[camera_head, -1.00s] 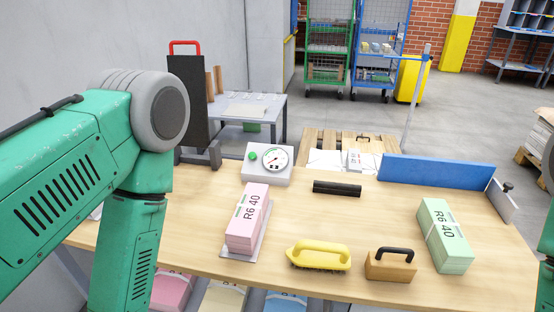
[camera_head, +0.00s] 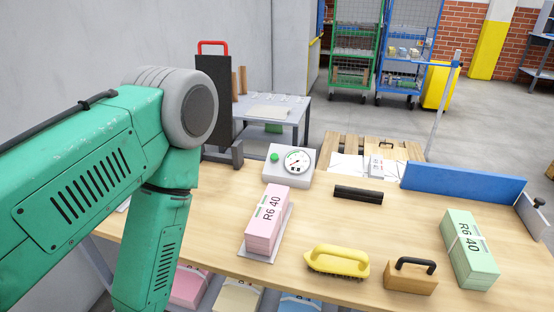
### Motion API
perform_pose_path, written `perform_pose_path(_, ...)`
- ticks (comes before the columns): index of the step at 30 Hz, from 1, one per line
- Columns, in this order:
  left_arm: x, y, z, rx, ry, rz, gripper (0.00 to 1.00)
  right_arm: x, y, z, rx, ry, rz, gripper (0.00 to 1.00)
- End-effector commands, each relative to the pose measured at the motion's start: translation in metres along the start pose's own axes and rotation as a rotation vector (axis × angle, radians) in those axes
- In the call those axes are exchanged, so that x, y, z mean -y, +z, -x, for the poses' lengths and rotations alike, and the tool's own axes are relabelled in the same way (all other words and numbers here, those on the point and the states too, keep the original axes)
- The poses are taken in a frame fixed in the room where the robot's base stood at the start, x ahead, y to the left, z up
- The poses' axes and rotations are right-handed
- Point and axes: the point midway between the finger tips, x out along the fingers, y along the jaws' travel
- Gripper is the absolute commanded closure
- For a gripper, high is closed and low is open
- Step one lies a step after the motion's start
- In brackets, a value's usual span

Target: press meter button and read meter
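The meter (camera_head: 288,164) is a light grey box at the back of the wooden table, left of the middle. Its green button (camera_head: 274,157) is on the left of its top. A round white dial (camera_head: 297,160) with a dark needle is beside the button; the reading is too small to tell. My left arm comes in from the left and bends down at the table's left side, apart from the meter. Its gripper is out of the picture below. My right gripper is not in view.
A pink stack (camera_head: 267,218) marked R6 40 lies in front of the meter, with a black bar (camera_head: 358,194) to its right. A yellow brush (camera_head: 338,262), a wooden block with a black handle (camera_head: 411,276) and a green stack (camera_head: 469,248) are farther right. A blue board (camera_head: 463,184) edges the back right.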

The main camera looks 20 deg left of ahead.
Motion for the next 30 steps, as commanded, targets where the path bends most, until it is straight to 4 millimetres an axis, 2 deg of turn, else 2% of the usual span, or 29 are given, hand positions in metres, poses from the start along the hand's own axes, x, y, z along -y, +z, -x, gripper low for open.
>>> perform_pose_path(12, 0.0000, 0.0001, 0.0000, 0.000, 0.000, 0.000, 0.18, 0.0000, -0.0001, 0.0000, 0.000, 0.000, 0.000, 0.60)
perform_pose_path(13, 0.0000, 0.0001, 0.0000, 0.000, 0.000, 0.000, 0.22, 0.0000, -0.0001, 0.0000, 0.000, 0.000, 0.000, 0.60)
perform_pose_path(17, 0.0000, 0.0000, -0.0001, 0.000, 0.000, 0.000, 0.68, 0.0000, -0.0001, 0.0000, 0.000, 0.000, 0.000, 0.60)
perform_pose_path(18, 0.0000, 0.0000, 0.0000, 0.000, 0.000, 0.000, 0.82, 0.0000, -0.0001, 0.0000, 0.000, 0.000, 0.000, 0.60)
perform_pose_path(20, 0.0000, 0.0000, 0.0000, 0.000, 0.000, 0.000, 1.00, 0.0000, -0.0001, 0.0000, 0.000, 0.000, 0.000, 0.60)
perform_pose_path(30, 0.0000, 0.0000, 0.0000, 0.000, 0.000, 0.000, 1.00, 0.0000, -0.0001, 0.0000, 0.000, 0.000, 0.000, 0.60)
